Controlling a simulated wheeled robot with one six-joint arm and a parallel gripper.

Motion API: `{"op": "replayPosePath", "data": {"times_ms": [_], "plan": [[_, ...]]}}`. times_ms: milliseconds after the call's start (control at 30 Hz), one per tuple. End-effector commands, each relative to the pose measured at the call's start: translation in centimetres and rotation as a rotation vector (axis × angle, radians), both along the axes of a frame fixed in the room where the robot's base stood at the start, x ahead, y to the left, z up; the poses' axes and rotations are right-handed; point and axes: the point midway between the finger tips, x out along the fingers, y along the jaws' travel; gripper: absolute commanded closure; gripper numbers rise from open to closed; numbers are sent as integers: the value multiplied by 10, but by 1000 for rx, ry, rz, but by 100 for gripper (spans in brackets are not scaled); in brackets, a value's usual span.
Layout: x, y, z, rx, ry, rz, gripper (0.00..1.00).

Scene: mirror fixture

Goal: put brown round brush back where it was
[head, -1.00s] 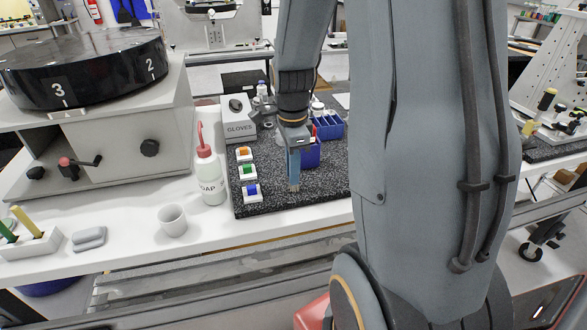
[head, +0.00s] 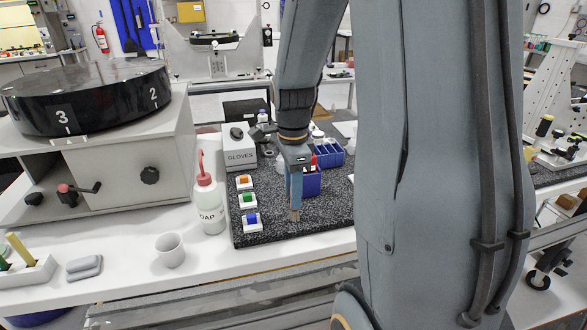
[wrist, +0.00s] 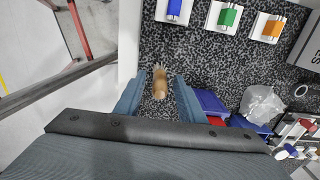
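The brown round brush (wrist: 160,84) shows in the wrist view between my gripper's two blue-grey fingers, with speckled mat visible on both sides of it. In the head view its bristle end (head: 295,214) shows just below the fingertips, over the front part of the black speckled mat (head: 275,234). My gripper (wrist: 160,92) points down and its fingers stand apart, with a gap to the brush on each side. In the head view my gripper (head: 294,202) is seen edge-on. I cannot tell whether the brush touches the mat.
Blue, green and orange blocks in white holders (head: 248,199) line the mat's left edge. Blue bins (head: 311,184) stand close behind my gripper. The mat's front is clear.

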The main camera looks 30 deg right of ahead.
Motion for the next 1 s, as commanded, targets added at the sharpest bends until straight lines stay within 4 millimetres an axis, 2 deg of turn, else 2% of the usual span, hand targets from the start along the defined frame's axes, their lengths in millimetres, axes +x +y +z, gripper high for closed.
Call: {"op": "replayPosePath", "data": {"times_ms": [300,567,667,767,1000], "plan": [[2,-1,62,-2,-6,0,64],[1,0,90,-1,-2,2,64],[-1,5,89,-1,-3,53,64],[-5,18,77,-3,-10,206,64],[-27,69,29,-30,-47,881,64]]}}
